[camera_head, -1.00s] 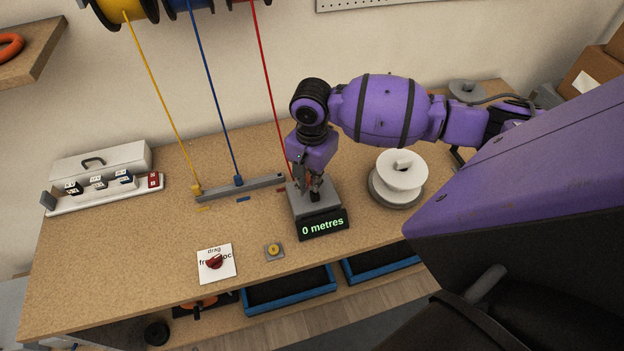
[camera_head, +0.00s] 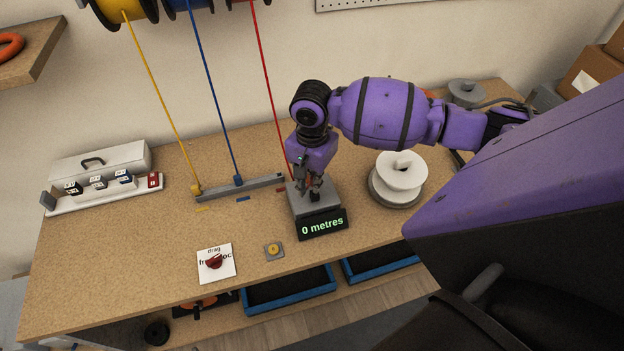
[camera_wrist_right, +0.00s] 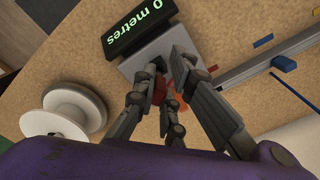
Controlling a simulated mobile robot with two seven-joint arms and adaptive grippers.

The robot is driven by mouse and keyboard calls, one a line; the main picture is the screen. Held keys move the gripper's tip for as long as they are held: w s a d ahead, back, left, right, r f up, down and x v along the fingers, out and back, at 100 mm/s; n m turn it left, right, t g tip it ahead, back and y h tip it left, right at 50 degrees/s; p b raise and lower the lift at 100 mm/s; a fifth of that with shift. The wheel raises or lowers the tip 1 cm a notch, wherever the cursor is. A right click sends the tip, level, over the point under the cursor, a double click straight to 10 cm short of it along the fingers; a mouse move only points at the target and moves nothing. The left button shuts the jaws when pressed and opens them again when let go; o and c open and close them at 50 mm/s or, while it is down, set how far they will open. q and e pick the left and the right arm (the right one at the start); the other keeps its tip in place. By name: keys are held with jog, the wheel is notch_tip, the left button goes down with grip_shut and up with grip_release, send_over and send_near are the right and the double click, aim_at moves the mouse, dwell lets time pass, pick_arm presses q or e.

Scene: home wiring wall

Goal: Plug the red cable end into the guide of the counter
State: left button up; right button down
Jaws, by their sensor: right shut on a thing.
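The counter (camera_head: 332,199) is a grey box on the bench with a black display (camera_head: 322,228) reading "0 metres". It also shows in the wrist view (camera_wrist_right: 128,68). My right gripper (camera_head: 311,192) points down over the counter's top. In the wrist view its fingers (camera_wrist_right: 166,76) are shut on the red cable end (camera_wrist_right: 169,100), which is mostly hidden between them. The red cable (camera_head: 266,80) runs from its spool down behind the gripper. The fingers cover the guide, so I cannot tell whether the end is in it. My left gripper is out of view.
A grey rail (camera_head: 215,191) left of the counter holds the yellow (camera_head: 196,190) and blue (camera_head: 238,181) cable ends. A white spool (camera_head: 401,175) stands right of the counter. A drag dial card (camera_head: 216,263) and a yellow button (camera_head: 274,251) lie in front.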

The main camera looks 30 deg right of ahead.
aim_at(312, 196)
jog(key=shift+f, duration=1.5)
jog(key=c, duration=1.7)
grip_release()
jog(key=shift+c, duration=0.2)
notch_tip(312, 196, up, 12)
jog(key=o, duration=1.4)
